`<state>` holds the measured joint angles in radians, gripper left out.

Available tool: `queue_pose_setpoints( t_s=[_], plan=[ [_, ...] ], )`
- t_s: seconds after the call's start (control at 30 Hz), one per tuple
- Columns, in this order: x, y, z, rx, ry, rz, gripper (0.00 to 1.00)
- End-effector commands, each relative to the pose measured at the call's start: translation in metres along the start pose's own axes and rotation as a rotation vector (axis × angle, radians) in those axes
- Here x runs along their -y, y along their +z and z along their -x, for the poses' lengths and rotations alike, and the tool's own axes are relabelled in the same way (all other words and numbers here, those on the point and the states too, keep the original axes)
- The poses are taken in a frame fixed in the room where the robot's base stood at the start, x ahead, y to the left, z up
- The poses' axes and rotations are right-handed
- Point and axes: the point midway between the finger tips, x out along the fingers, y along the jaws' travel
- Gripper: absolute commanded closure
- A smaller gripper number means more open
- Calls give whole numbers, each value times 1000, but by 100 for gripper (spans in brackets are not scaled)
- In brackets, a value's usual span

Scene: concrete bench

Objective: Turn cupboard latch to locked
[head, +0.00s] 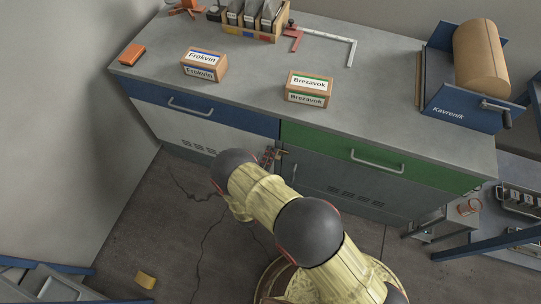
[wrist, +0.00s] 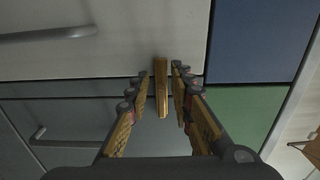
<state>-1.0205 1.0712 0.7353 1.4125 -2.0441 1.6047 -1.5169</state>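The cupboard latch is a brass-coloured bar (wrist: 161,88) at the seam between the pale left door (wrist: 105,60) and the dark grey right door (wrist: 75,115). In the wrist view it points along the picture's vertical, across the door seam line. My gripper (wrist: 160,78) is open, with one finger on each side of the bar and a narrow gap visible on both sides. In the head view my gripper (head: 270,157) is at the cupboard front below the drawers, and only a small brass piece of the latch shows. I cannot read any locked mark.
Each door has a bar handle; the pale door's handle (wrist: 48,33) is nearest the top of the wrist view. A blue drawer (head: 200,108) and a green drawer (head: 390,162) lie above the doors. Boxes and a roll dispenser (head: 470,85) stand on the bench top (head: 250,75).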

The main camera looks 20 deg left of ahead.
Motion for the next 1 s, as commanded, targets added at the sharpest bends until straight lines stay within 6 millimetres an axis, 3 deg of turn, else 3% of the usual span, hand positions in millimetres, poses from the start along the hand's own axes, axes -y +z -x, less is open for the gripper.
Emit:
queue_pose_setpoints(
  t_s=[0.43, 0.8, 1.0],
  plan=[
    [0, 0, 9, -1, -1, 1, 74],
    [0, 1, 79, 3, -1, 1, 74],
    [0, 1, 108, 3, 0, 1, 74]
  ],
)
